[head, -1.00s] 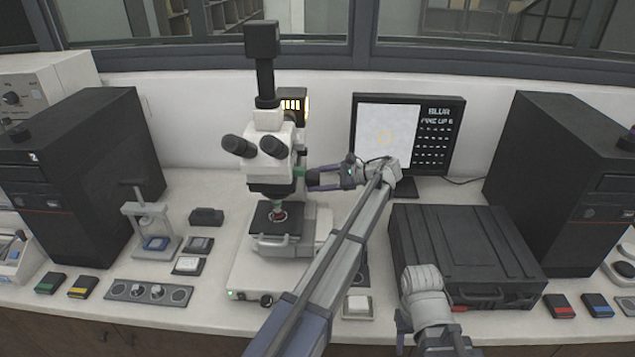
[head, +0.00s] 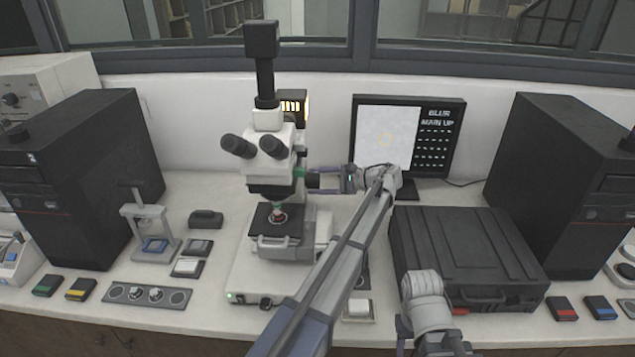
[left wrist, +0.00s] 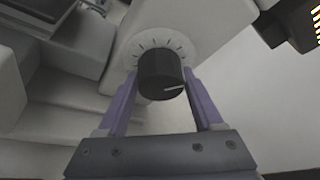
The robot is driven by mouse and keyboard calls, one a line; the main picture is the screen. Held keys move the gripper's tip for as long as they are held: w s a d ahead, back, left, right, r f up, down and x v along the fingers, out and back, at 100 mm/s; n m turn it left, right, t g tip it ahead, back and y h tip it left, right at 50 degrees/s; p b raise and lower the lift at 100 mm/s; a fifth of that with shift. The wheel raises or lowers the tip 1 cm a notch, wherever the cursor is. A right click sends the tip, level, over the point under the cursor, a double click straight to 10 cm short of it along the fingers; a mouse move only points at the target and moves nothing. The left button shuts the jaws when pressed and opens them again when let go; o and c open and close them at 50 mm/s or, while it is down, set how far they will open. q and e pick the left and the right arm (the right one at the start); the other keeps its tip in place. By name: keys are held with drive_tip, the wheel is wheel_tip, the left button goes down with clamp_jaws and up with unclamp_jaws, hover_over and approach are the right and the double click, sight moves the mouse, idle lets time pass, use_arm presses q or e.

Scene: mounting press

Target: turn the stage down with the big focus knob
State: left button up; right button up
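The microscope (head: 268,140) stands on the bench with its dark stage (head: 272,218) under the objective. The big focus knob (left wrist: 160,75) is a black cylinder with a white pointer line, in front of a ring of dial marks in the left wrist view. In the head view the knob (head: 312,180) shows at the microscope's right side. My left gripper (head: 328,180) reaches it from the right. In the left wrist view my left gripper's purple fingers (left wrist: 160,84) lie against both sides of the knob, apparently shut on it. My right gripper is out of view.
A monitor (head: 410,135) behind shows a pale picture with a faint yellow ring and the words "BLUR" and "MAIN UP". A black case (head: 465,255) stands right of my left arm. A small press (head: 150,225) and control panel (head: 147,294) are at left.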

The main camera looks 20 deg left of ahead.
use_arm(q)
drive_tip(key=o, duration=0.3)
drive_tip(key=shift+o, duration=0.2)
drive_tip(key=shift+d, duration=0.1)
drive_tip(key=p+v, duration=0.2)
drive_tip(key=v, duration=0.5)
drive_tip(key=shift+d, duration=0.3)
drive_tip(key=shift+r, duration=0.1)
